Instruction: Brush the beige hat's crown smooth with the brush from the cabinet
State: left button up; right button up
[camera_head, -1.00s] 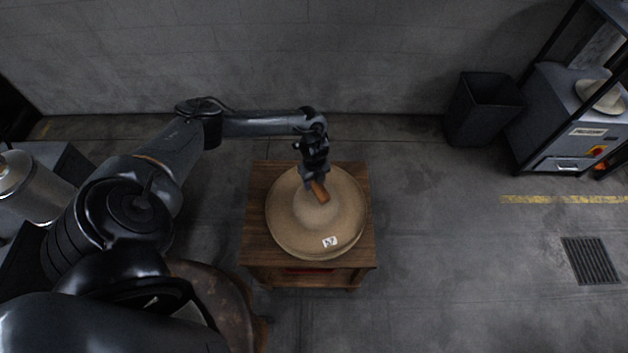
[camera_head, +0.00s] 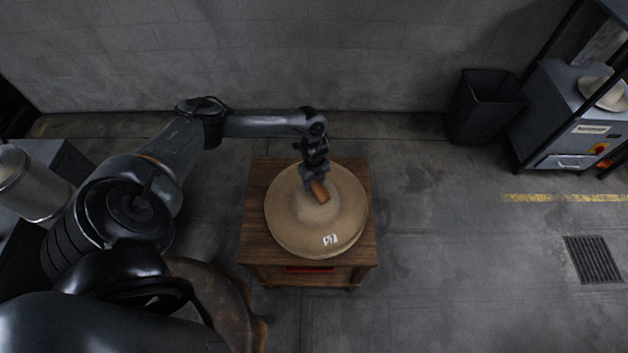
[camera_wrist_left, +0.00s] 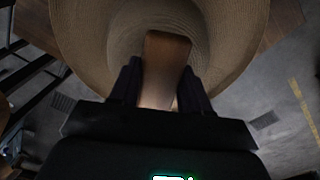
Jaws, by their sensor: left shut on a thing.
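The beige hat (camera_head: 290,226) lies brim down on a wooden cabinet (camera_head: 256,190), with a small white tag on the front of its brim. My left gripper (camera_head: 312,182) is over the hat's crown and shut on the brush (camera_head: 320,191), a brown wooden block. In the left wrist view the brush (camera_wrist_left: 166,62) sits between the two dark fingers (camera_wrist_left: 158,88), with the hat (camera_wrist_left: 85,40) right behind it. Whether the bristles touch the crown is hidden. My right gripper is not in view.
A dark bin (camera_head: 484,106) stands by the back wall. A grey press machine (camera_head: 572,125) with another pale hat (camera_head: 601,93) is at the right. A round brown leather-like top (camera_head: 215,285) is left of the cabinet.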

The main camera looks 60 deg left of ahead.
pick_arm(q)
jog(key=shift+f+b, duration=0.45)
jog(key=shift+f, duration=0.15)
dwell(0.6)
jog(key=shift+a, duration=0.15)
jog(key=shift+a+b, duration=0.35)
jog(key=shift+a, duration=0.6)
jog(key=shift+d, duration=0.15)
jog(key=shift+d+r+p, duration=0.1)
jog(key=shift+d+p, duration=0.6)
jog(key=shift+d, duration=0.2)
jog(key=shift+d+p, duration=0.6)
jog(key=shift+d, duration=0.55)
jog(key=shift+a+f, duration=0.15)
jog(key=shift+f, duration=0.05)
jog(key=shift+a+b, duration=0.35)
jog(key=shift+a, duration=0.4)
jog(key=shift+s+a+b, duration=0.1)
jog(key=shift+a+b, duration=0.4)
jog(key=shift+a, duration=0.85)
